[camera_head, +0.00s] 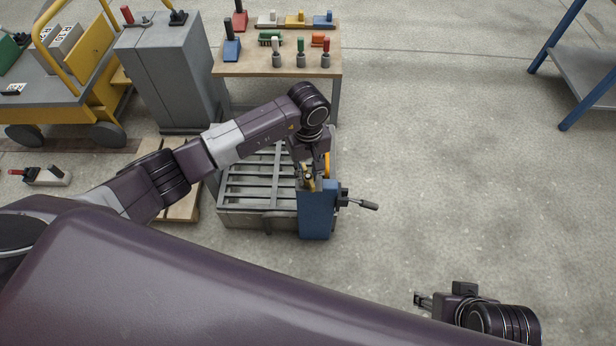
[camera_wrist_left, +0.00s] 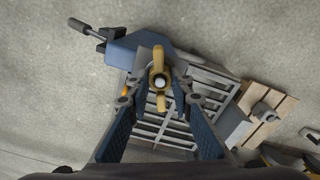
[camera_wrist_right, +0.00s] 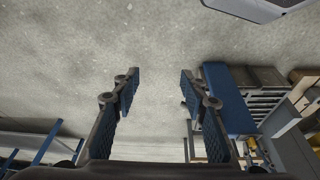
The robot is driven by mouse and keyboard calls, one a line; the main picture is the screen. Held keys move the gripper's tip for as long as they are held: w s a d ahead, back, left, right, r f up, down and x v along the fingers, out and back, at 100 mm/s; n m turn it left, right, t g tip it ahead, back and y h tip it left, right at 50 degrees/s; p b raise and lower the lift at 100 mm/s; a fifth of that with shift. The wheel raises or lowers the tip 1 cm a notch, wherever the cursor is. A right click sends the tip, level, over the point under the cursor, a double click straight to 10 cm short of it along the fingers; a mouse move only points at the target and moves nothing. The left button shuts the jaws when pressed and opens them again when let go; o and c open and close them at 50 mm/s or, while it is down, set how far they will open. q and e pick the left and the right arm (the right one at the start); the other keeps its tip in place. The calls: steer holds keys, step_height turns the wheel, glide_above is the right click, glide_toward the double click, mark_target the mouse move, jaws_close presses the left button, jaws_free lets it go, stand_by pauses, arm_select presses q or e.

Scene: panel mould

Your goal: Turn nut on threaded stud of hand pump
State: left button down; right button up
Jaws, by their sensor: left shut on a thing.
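The hand pump is a blue upright block (camera_head: 314,215) at the front right corner of a grey slatted mould, with a lever handle (camera_head: 362,204) sticking out to the right. A brass wing nut (camera_wrist_left: 158,68) sits around a pale round stud end (camera_wrist_left: 159,83) beside the blue pump body (camera_wrist_left: 135,47). My left gripper (camera_head: 309,176) reaches down over the pump top. In the left wrist view its fingers stand on either side of the nut, shut on it. My right gripper (camera_wrist_right: 160,80) is open and empty, off to the lower right in the head view (camera_head: 420,301).
The slatted mould (camera_head: 250,217) lies left of the pump, with a wooden pallet (camera_head: 181,208) beyond it. A grey cabinet (camera_head: 167,75), a yellow cart (camera_head: 92,58) and a table (camera_head: 280,63) with several tools stand behind. Open floor lies to the right, up to a blue-legged rack (camera_head: 585,80).

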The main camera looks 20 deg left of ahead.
arm_select(q)
steer(key=shift+n, duration=0.8)
arm_select(e)
steer(key=shift+x, duration=0.85)
arm_select(q)
steer(key=shift+n, duration=0.5)
steer(key=shift+r+n+p, duration=0.1)
steer(key=shift+n+p, duration=0.2)
steer(key=shift+n, duration=1)
arm_select(e)
steer(key=shift+s+x, duration=0.2)
steer(key=shift+x, duration=1.1)
arm_select(q)
steer(key=shift+n+p, duration=0.55)
steer(key=shift+n, duration=1.15)
arm_select(e)
steer(key=shift+s+x, duration=0.15)
steer(key=shift+x, duration=0.6)
steer(key=shift+s+x, duration=0.15)
steer(key=shift+x, duration=0.6)
steer(key=shift+a+f, duration=0.1)
steer(key=shift+a, duration=0.05)
